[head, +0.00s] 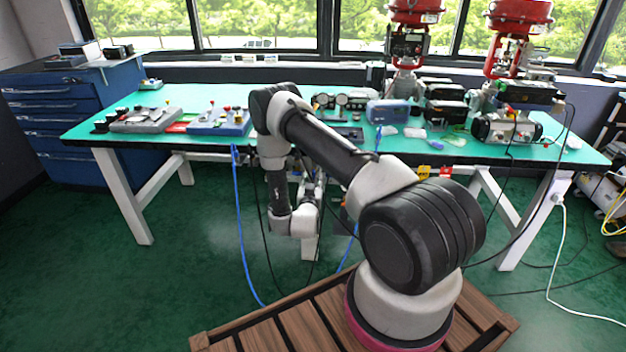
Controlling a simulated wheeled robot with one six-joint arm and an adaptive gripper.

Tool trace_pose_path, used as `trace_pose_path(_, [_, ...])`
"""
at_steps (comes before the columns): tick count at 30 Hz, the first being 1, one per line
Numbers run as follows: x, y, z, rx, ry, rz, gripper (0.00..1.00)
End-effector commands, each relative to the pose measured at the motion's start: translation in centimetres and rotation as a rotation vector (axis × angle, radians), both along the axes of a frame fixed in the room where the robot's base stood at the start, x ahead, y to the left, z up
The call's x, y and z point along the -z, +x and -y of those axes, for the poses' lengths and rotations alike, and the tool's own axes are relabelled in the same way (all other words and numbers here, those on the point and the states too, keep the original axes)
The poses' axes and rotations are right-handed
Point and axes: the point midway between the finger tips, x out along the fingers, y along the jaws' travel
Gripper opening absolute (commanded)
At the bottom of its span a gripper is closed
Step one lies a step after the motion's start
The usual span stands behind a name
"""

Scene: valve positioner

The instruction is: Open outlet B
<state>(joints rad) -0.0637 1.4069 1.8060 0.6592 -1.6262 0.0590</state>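Outlet B cannot be told for sure at this size. A small yellow tag (424,172) and a small red tag (446,172) show at the table's front edge, right of my arm; I cannot read them. My arm bends down in front of the table, and its wrist is below the tabletop near the middle. My gripper is mostly hidden behind my wrist and cannot be made out clearly. Whether it is open, shut or touching anything does not show.
A green-topped table (208,95) carries several instruments and two red valve actuators (417,12) at the right. Blue drawers (62,110) stand at the left. A blue hose (240,220) and dark cables hang before the table. Green floor (90,270) is clear at left.

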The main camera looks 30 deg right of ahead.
Motion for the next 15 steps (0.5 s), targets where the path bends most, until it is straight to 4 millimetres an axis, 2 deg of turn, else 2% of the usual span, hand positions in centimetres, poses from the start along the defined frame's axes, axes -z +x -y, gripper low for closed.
trace_pose_path(9, [0.1, -5.7, -4.0, -0.004, -0.001, -0.004, 0.30])
trace_pose_path(15, [0.1, -8.3, -5.6, -0.002, -0.001, -0.004, 0.30])
